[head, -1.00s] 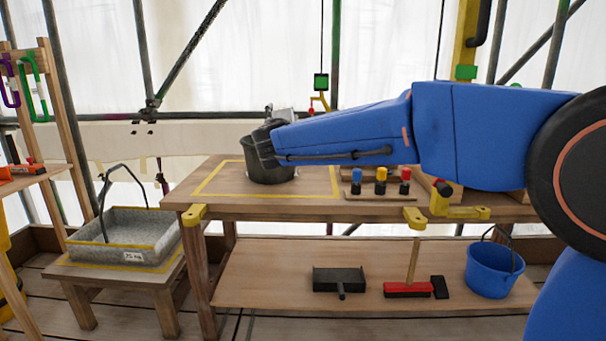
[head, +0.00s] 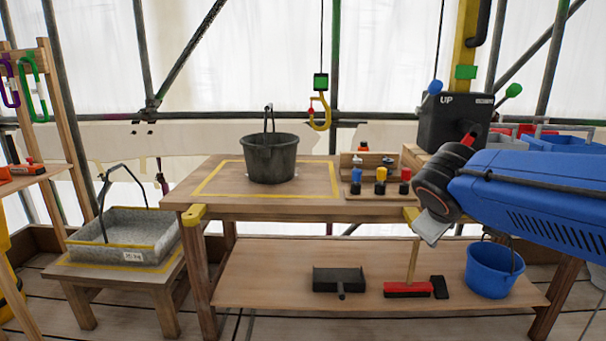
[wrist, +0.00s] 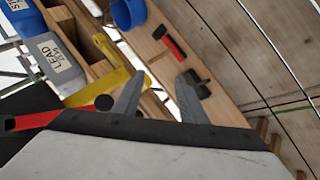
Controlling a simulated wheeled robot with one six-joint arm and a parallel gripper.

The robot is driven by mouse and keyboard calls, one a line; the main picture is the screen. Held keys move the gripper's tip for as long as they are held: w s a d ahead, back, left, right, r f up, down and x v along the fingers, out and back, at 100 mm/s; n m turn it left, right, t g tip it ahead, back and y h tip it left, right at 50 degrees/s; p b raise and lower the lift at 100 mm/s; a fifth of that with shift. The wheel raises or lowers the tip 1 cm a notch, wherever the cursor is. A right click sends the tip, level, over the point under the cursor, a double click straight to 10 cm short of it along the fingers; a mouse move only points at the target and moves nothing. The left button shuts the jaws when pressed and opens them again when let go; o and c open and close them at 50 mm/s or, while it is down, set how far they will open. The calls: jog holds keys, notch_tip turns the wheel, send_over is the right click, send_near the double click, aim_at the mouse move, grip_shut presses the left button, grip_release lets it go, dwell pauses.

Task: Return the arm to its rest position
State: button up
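My blue arm (head: 540,195) reaches in from the right in the head view. My gripper (head: 433,230) is in front of the right part of the workbench, pointing down and to the left. In the wrist view its two grey fingers stand apart with nothing between them (wrist: 164,82). A black bucket (head: 270,160) stands upright inside the yellow outline on the workbench (head: 310,188), with its handle raised. My gripper is well to the right of the bucket, not touching it.
A yellow hook (head: 320,118) hangs behind the bench. A black box marked UP (head: 452,122) stands behind my arm. A block with coloured pegs (head: 380,192) is left of my gripper. A blue bucket (head: 492,268) is on the lower shelf. A grey tray (head: 120,240) stands at left.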

jog(key=s+a+f+m+g+y, duration=0.1)
jog(key=s+f+m+y, duration=0.1)
jog(key=s+f, duration=0.4)
jog(key=s+f+m+g+y, duration=0.1)
jog(key=s+f+m, duration=0.3)
jog(key=s, duration=1)
notch_tip(320, 180, down, 3)
jog(key=shift+a+g+y, duration=0.4)
jog(key=shift+y, duration=0.4)
